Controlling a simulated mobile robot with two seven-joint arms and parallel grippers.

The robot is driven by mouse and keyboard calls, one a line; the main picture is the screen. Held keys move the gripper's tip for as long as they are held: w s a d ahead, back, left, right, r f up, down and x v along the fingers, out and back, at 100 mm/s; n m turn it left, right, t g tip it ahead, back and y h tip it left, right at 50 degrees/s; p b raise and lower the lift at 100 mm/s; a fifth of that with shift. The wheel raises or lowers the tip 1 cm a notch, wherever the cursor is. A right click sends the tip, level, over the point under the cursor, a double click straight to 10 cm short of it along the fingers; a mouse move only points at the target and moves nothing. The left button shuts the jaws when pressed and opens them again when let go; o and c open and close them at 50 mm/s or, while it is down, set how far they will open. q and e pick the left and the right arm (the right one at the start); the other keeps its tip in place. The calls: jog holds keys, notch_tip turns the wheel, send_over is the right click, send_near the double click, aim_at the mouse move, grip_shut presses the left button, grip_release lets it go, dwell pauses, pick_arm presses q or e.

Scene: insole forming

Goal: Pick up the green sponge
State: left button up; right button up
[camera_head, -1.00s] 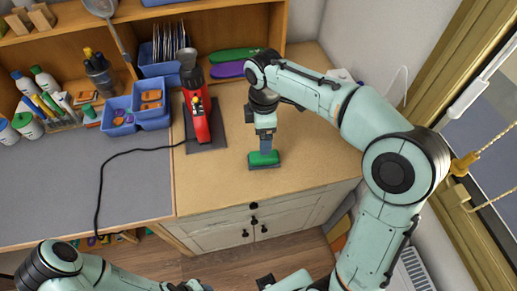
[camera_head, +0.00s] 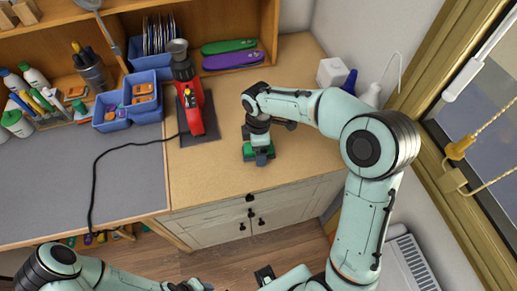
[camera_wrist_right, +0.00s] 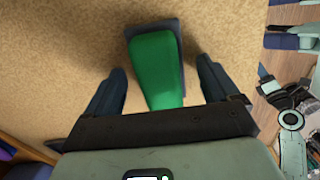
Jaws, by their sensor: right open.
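The green sponge (camera_head: 248,155) lies on the tan worktop, partly hidden under my right gripper (camera_head: 261,158) in the head view. In the right wrist view the sponge (camera_wrist_right: 155,65) shows a bright green top and a dark blue-grey edge. My right gripper (camera_wrist_right: 160,70) is open, with one dark finger on each side of the sponge. A gap shows between the sponge and each finger, so I see no grip on it. My left arm comes in at the bottom left of the head view, but its jaws cannot be made out.
A red machine (camera_head: 193,105) stands left of the sponge, with a black cable. Blue bins (camera_head: 112,112) stand further left. Green (camera_head: 228,46) and purple (camera_head: 232,61) insole shapes lie behind. A white box (camera_head: 332,72) stands back right. The worktop's front edge is close.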

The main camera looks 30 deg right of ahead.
jog(key=c, duration=1.1)
jog(key=shift+r, duration=0.15)
jog(key=shift+c, duration=0.2)
pick_arm(q)
jog(key=w+r+p, duration=0.1)
jog(key=r, duration=0.1)
jog(key=w+r+p, duration=0.2)
jog(key=shift+w+r, duration=0.1)
jog(key=shift+w, duration=0.05)
pick_arm(e)
notch_tip(320, 180, up, 20)
jog(key=shift+o, duration=1)
jog(key=shift+c, duration=0.5)
